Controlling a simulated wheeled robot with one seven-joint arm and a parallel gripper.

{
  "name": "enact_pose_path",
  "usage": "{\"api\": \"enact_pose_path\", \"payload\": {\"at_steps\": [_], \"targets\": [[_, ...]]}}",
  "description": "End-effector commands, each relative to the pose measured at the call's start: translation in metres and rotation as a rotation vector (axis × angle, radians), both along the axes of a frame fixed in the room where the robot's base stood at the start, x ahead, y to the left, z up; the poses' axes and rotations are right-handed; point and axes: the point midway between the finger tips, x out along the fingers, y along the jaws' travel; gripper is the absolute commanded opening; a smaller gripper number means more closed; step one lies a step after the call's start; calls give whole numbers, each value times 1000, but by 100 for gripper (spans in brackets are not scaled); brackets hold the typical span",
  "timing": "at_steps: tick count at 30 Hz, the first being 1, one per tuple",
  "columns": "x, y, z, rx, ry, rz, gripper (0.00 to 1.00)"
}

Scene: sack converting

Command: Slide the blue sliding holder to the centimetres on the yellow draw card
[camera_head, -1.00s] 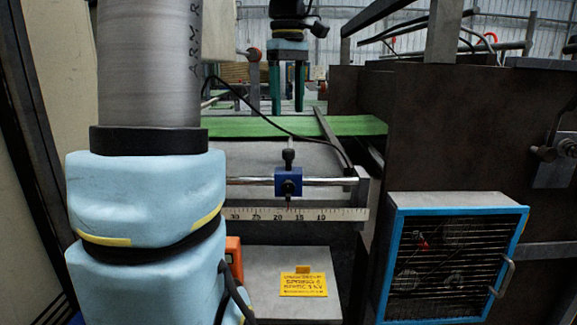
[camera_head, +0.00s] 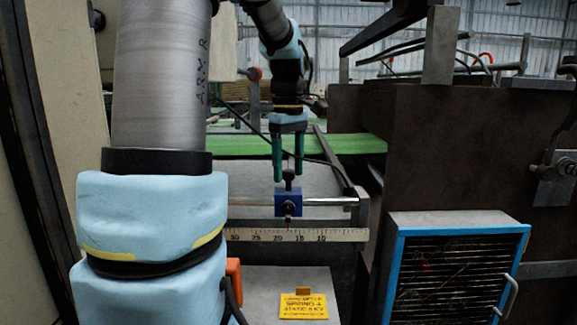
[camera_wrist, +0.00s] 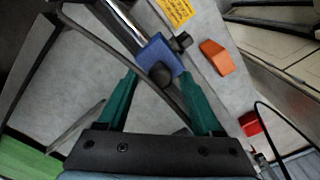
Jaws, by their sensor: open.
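The blue sliding holder (camera_head: 288,202) sits on a shiny horizontal rail (camera_head: 326,202) above a numbered scale (camera_head: 265,235). Its lower tip is between the 20 and 15 marks, with numbers rising to the left. A black knob (camera_head: 289,176) stands on top. My gripper (camera_head: 287,174) points down just above the holder, its green fingers open on either side of the knob. In the wrist view the holder (camera_wrist: 158,57) and knob lie between and beyond the open fingertips (camera_wrist: 159,76). The yellow draw card (camera_head: 304,306) lies below the scale, its small print too blurred to read surely.
A brown machine wall (camera_head: 450,150) and a blue-framed box (camera_head: 461,217) stand to the right. A green strip (camera_head: 240,144) runs behind the rail, and a dark cable crosses near it. An orange part (camera_wrist: 216,57) lies near the holder in the wrist view.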

Motion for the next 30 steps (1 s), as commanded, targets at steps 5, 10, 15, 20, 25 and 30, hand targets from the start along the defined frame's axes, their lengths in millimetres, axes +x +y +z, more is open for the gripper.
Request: {"api": "enact_pose_path", "payload": {"at_steps": [5, 10, 15, 20, 25, 30], "targets": [[0, 0, 0, 0, 0, 0, 67], [0, 0, 0, 0, 0, 0, 52], [0, 0, 0, 0, 0, 0, 33], [0, 0, 0, 1, 1, 0, 15], [0, 0, 0, 1, 1, 0, 0], [0, 0, 0, 1, 1, 0, 0]]}}
